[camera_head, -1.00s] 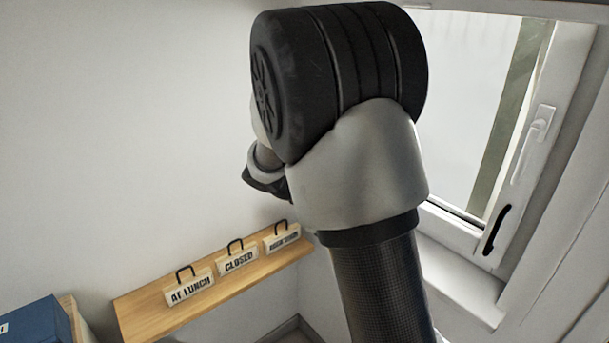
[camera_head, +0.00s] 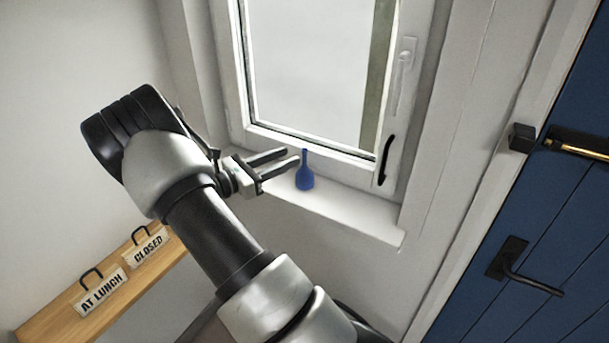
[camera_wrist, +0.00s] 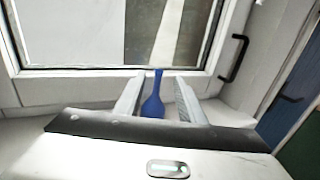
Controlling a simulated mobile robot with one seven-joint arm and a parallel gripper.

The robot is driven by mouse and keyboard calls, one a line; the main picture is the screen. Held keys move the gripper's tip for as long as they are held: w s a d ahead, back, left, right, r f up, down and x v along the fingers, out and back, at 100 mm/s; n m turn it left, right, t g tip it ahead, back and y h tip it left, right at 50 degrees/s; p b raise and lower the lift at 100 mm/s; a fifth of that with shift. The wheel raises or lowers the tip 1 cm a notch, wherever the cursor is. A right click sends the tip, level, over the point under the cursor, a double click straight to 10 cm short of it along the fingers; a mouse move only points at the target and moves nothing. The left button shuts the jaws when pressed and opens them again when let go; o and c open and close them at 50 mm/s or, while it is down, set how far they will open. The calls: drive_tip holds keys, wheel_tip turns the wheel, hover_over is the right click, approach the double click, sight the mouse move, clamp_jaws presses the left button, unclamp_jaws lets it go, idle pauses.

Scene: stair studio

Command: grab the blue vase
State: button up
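The blue vase (camera_head: 304,178) stands upright on the white windowsill (camera_head: 350,212) below the window. It has a round body and a thin neck. My gripper (camera_head: 288,157) is open just left of the vase in the head view, with its two fingers pointing at it. In the wrist view the vase (camera_wrist: 153,104) shows between the two open fingers of my gripper (camera_wrist: 157,84). The lower part of the vase is hidden by the gripper body there. I cannot tell whether a finger touches it.
The window frame (camera_head: 318,146) with a black handle (camera_head: 386,160) rises close behind the vase. A wooden shelf (camera_head: 50,322) with hanging signs (camera_head: 101,289) is at the lower left. A blue door (camera_head: 545,200) is at the right. The sill right of the vase is clear.

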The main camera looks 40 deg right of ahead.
sight(305, 151)
drive_tip(key=d, duration=0.5)
drive_tip(key=d+p, duration=0.1)
drive_tip(key=d, duration=0.1)
drive_tip(key=shift+d+f, duration=0.25)
drive_tip(key=shift+f, duration=0.05)
drive_tip(key=shift+w, duration=0.1)
clamp_jaws()
